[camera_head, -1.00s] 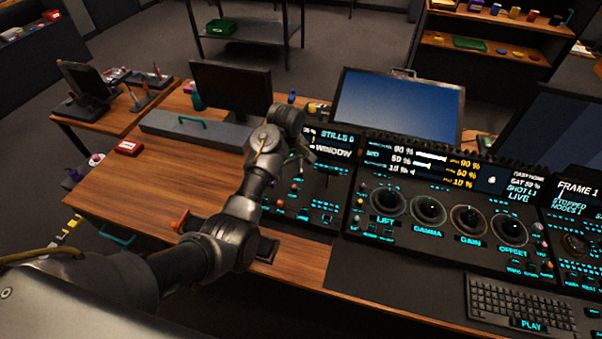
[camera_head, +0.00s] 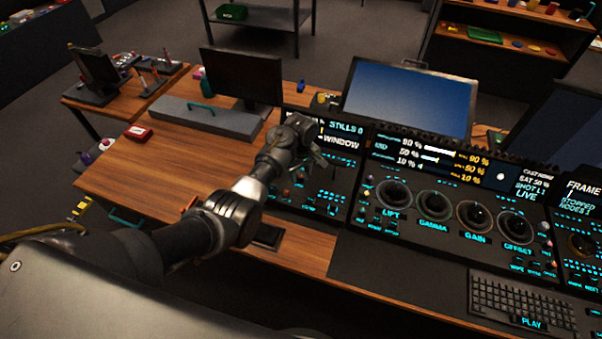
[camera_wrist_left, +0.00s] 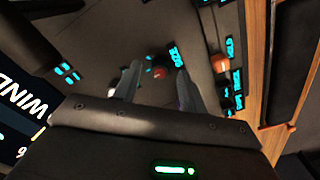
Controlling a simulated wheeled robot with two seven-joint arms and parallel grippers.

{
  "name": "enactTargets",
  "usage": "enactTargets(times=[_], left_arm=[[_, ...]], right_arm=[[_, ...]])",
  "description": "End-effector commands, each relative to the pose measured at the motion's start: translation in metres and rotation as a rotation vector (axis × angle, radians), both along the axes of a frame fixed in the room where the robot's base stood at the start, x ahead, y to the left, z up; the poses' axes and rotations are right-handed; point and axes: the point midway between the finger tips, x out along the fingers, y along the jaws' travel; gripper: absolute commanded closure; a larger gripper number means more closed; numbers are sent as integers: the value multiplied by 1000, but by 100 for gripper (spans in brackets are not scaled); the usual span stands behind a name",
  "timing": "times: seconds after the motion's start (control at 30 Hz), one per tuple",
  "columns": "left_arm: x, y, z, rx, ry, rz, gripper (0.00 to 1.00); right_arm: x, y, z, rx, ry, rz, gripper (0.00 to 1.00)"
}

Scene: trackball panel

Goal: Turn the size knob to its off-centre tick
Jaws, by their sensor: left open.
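My left gripper (camera_head: 322,160) hangs over the left panel (camera_head: 345,185) of the desk console in the head view. In the left wrist view the fingers of my left gripper (camera_wrist_left: 158,70) are open and point at the panel. A small dark knob with a reddish part (camera_wrist_left: 159,68) shows between the fingers, next to a cyan label (camera_wrist_left: 176,56) that seems to read SIZE. I see no clear contact with it. Its pointer and ticks are too small to read. In the head view my arm and gripper hide part of this panel. My right gripper is not in view.
An orange-red knob (camera_wrist_left: 221,63) sits to the right of the fingers in the wrist view. The centre panel with several trackballs (camera_head: 433,205) and a keyboard (camera_head: 520,305) lie to the right. A red box (camera_head: 138,133) stands on the wooden desk's left.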

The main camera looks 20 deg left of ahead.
Motion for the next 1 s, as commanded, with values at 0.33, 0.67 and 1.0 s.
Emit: enactTargets(times=[0.33,0.67,1.0], left_arm=[[0,0,-8,-1,-1,0,58],[0,1,-8,-1,-1,0,93],[0,1,-7,0,0,-28,100]], right_arm=[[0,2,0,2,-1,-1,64],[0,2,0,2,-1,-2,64],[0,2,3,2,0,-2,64]])
